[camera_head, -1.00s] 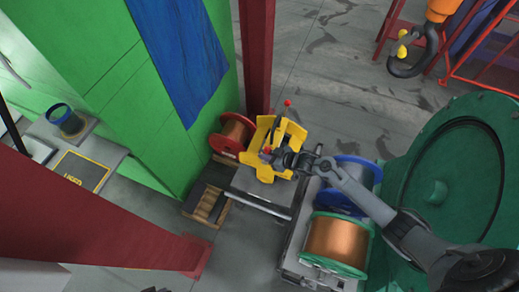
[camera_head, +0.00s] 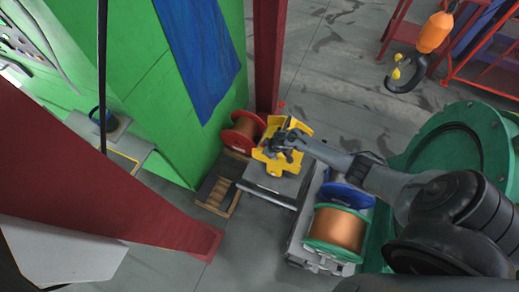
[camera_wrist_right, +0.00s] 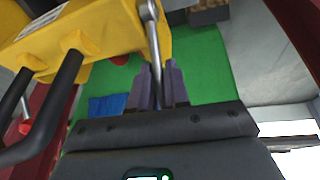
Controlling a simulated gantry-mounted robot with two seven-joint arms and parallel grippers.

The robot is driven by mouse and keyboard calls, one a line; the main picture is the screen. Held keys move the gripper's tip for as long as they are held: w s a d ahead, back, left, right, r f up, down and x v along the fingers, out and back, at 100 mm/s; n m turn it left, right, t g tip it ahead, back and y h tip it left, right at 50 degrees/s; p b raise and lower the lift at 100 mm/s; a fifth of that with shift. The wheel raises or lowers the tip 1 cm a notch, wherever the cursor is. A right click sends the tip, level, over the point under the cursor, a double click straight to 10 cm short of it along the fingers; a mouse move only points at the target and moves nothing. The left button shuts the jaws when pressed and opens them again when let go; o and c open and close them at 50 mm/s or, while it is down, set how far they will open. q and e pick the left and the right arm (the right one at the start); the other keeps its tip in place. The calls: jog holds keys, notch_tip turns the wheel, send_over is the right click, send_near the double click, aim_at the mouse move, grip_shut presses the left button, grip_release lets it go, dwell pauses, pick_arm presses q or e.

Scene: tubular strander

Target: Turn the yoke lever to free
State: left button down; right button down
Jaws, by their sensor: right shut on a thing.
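The yellow yoke (camera_head: 273,165) stands on a grey base left of the copper-wound spools in the head view. It fills the upper left of the right wrist view (camera_wrist_right: 105,30). My right gripper (camera_head: 283,143) is at the top of the yoke. In the right wrist view my right gripper (camera_wrist_right: 158,80) has its fingers shut on a metal lever (camera_wrist_right: 151,35) beside the yellow body. A red knob (camera_head: 281,104) shows at the yoke's far side. My left gripper is not in view.
A red-flanged spool (camera_head: 242,133) stands just left of the yoke. A green-flanged copper spool (camera_head: 338,228) and a blue-flanged one (camera_head: 345,193) lie under my right arm. A red post (camera_head: 267,60) rises behind. An orange hook block (camera_head: 433,35) hangs at upper right.

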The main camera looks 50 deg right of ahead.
jog(key=shift+s+f, duration=0.1)
jog(key=shift+f, duration=0.05)
dwell(0.3)
jog(key=c, duration=1.2)
grip_release()
jog(key=shift+r, duration=0.2)
jog(key=shift+r, duration=0.2)
jog(key=shift+p+v, duration=1.85)
jog(key=shift+v, duration=3.2)
jog(key=shift+a, duration=0.1)
